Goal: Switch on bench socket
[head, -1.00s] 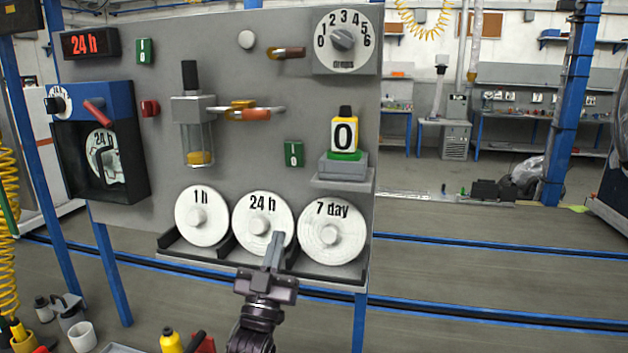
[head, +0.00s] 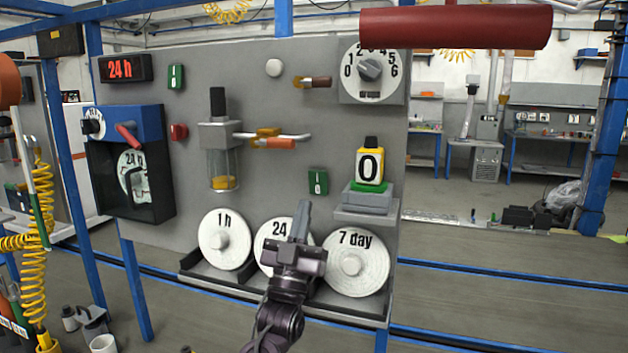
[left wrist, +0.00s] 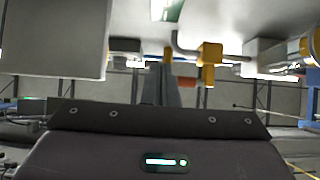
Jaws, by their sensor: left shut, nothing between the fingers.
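Two green rocker switches marked I and O are on the grey panel: a lower one (head: 318,181) left of the battery shelf and an upper one (head: 176,77) beside the red 24 h display. I cannot tell from any label which one belongs to the bench socket. My left gripper (head: 302,212) is shut and empty, pointing up in front of the panel, below the lower switch and overlapping the 24 h disc. Its fingers (left wrist: 161,85) also show in the left wrist view, where a green patch shows at the top edge.
Discs marked 1 h (head: 224,240), 24 h (head: 272,258) and 7 day (head: 353,264) stand in a low rack. A yellow battery (head: 370,166) sits on a shelf. A red cylinder (head: 455,27) crosses the upper right. A brass valve (head: 270,140) and a dial (head: 371,70) are on the panel.

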